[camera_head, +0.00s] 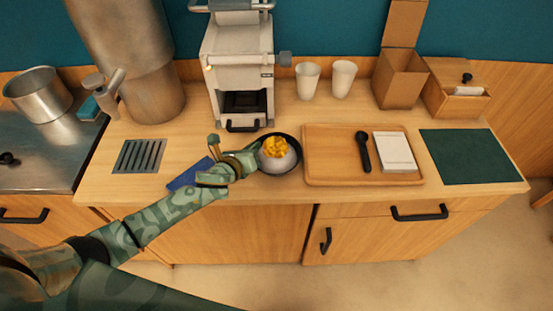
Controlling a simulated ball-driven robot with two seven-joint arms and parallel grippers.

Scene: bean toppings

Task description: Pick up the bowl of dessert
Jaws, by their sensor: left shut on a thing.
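The bowl of dessert (277,163) is a dark round bowl with a pale mound inside and yellow-orange topping on it. It stands upright on the wooden counter, in front of the machine and left of the wooden tray. My left gripper (256,159) reaches in from the left and is shut on the bowl's left rim. The fingertips partly hide that side of the bowl. I cannot tell whether the bowl is lifted off the counter. My right gripper does not show.
A wooden tray (315,168) with a black scoop (364,153) and white pad (394,152) lies close right of the bowl. The white machine (238,65) stands behind. Two white cups (307,80) and (342,79) stand farther back. A blue cloth (185,180) lies under my left forearm.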

